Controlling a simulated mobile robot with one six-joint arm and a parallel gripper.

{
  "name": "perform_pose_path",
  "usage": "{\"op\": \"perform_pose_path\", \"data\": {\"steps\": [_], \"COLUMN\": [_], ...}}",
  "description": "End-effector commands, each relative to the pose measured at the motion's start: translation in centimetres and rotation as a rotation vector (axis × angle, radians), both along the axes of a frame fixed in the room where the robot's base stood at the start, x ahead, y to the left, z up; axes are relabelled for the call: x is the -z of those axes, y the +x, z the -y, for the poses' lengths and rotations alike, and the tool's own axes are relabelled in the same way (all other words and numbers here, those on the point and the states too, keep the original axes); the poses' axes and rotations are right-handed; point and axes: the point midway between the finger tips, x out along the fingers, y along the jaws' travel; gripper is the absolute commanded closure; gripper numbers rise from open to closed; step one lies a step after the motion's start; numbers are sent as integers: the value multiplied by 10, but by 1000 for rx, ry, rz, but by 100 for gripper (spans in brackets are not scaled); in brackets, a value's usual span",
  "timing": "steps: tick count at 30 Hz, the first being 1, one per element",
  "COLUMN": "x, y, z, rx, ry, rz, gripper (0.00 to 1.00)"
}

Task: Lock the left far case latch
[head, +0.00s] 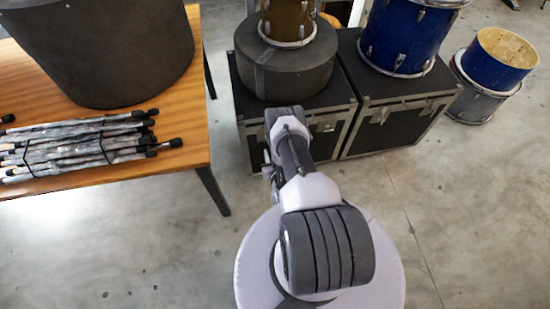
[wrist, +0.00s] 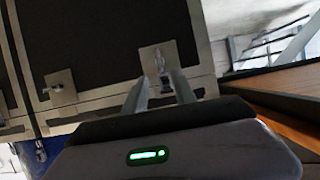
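The left black case (head: 250,133) stands on the floor with metal edging, and it fills much of the wrist view (wrist: 100,40). Its latch nearest the table (wrist: 160,62) is a metal plate with a small upright piece; I cannot tell whether it is locked. The case's other latch (wrist: 60,88) is to its left in the wrist view and shows in the head view (head: 325,124). My gripper (wrist: 160,80) is open, its two fingers apart on either side of the table-side latch's lower end. Contact cannot be told. In the head view my arm hides that latch.
A round dark drum case (head: 290,72) sits on the left case. A second case (head: 400,118) with a blue drum (head: 405,35) stands to the right. The wooden table (head: 190,110) is close on the left. The floor in front is clear.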

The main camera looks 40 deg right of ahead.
Motion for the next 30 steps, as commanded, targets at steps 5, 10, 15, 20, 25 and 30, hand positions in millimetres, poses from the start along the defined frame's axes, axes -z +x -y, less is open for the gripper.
{"op": "perform_pose_path", "data": {"steps": [5,10,15,20,25,30], "x": [-25,-31,-30,-30,-31,-88], "y": [-41,-60,-63,-63,-61,7], "z": [-25,-36,-38,-38,-37,3], "rx": [1,1,0,0,1,40], "ry": [2,1,0,0,0,30], "rz": [-4,-1,0,0,1,11], "gripper": [67,67,67,67,67,67]}}
